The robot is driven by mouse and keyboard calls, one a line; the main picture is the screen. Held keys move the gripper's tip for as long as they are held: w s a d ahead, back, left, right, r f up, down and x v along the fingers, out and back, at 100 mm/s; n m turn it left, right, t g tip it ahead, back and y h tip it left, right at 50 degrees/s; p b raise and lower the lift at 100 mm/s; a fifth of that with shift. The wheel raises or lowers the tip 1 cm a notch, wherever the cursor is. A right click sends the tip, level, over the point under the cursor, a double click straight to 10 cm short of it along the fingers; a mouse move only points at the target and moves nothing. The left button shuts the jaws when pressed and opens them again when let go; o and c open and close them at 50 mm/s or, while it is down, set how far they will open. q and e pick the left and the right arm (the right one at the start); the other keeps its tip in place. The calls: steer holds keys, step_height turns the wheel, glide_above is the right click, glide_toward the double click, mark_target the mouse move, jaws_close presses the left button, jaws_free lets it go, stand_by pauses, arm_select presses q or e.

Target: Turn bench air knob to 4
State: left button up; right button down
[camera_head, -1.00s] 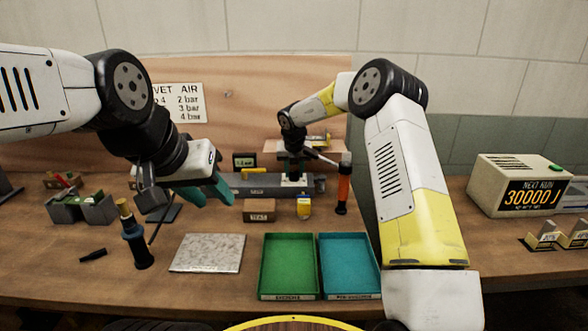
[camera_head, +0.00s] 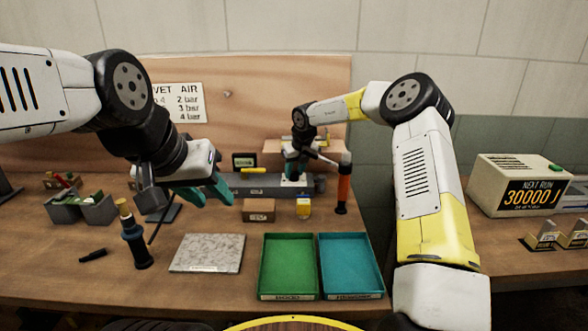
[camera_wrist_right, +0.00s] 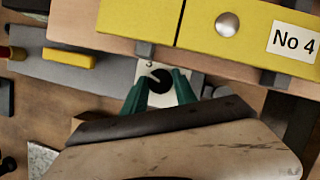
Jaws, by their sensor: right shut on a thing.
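The bench air knob (camera_wrist_right: 160,80) is a dark round knob on a pale plate (camera_wrist_right: 146,69), seen in the right wrist view. In the head view the plate (camera_head: 301,182) sits on the grey bar at the back of the bench. My right gripper (camera_wrist_right: 160,84) is shut on the knob, with its green fingers on either side. It also shows in the head view (camera_head: 294,174), where it hides the knob. The knob's setting marks are too small to read. My left gripper (camera_head: 207,194) hangs open and empty above the bench at left.
A wall sign (camera_head: 178,102) reads AIR with bar values, partly hidden by my left arm. An orange-handled tool (camera_head: 343,188) stands right of the knob.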

steer(key=shift+d+n+g+y, duration=0.1)
steer(key=shift+n+g+y, duration=0.4)
steer(key=shift+n, duration=1.4)
steer(key=c, duration=1)
jaws_free()
steer(key=shift+w, duration=0.1)
